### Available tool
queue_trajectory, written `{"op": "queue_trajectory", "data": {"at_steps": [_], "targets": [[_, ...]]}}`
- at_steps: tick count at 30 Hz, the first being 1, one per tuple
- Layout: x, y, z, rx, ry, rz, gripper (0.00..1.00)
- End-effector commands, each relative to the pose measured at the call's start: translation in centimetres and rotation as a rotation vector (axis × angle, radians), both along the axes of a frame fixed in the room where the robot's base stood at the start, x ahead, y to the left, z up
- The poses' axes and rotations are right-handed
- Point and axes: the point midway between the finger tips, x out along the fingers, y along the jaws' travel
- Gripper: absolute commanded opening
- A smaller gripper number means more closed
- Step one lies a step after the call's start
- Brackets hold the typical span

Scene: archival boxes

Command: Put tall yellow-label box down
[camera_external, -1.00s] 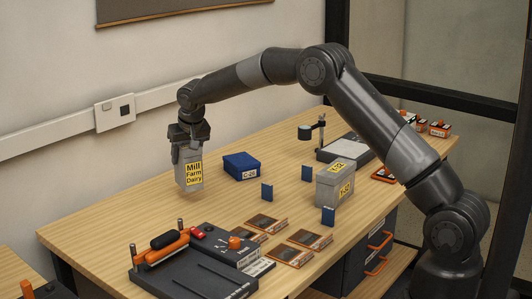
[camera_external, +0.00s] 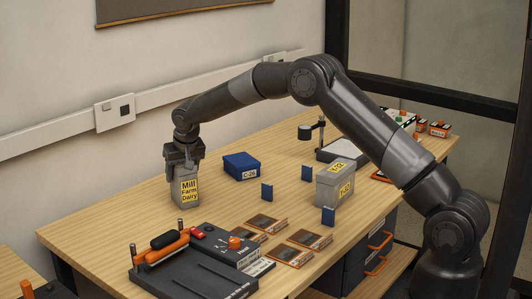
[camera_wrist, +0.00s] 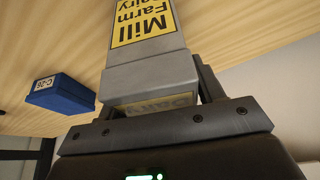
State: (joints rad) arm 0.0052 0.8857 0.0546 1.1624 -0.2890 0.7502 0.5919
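The tall grey box with a yellow label reading "Mill Farm Dairy" (camera_external: 187,192) is upright at the left part of the wooden table. In the wrist view the box (camera_wrist: 150,70) fills the space between the fingers, its label facing the camera. My gripper (camera_external: 184,166) is above the box and shut on its upper part. The box's base looks at or very near the tabletop; I cannot tell whether it touches.
A blue box labelled C-26 (camera_external: 241,166) stands right of the held box. A grey box with yellow labels (camera_external: 341,185) and small blue blocks (camera_external: 267,193) are further right. A dark tool tray (camera_external: 200,265) lies in front. Bare wood (camera_external: 115,215) surrounds the held box.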

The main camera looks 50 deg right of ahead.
Motion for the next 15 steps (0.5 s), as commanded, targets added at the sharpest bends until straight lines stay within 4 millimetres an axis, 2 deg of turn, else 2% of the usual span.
{"op": "queue_trajectory", "data": {"at_steps": [1,5,15], "targets": [[0.0,0.0,0.01,0.0,0.0,0.0,0.66],[-0.01,0.0,0.02,0.0,0.0,0.0,0.76],[-0.12,0.07,0.71,0.0,0.0,0.0,0.76]]}}
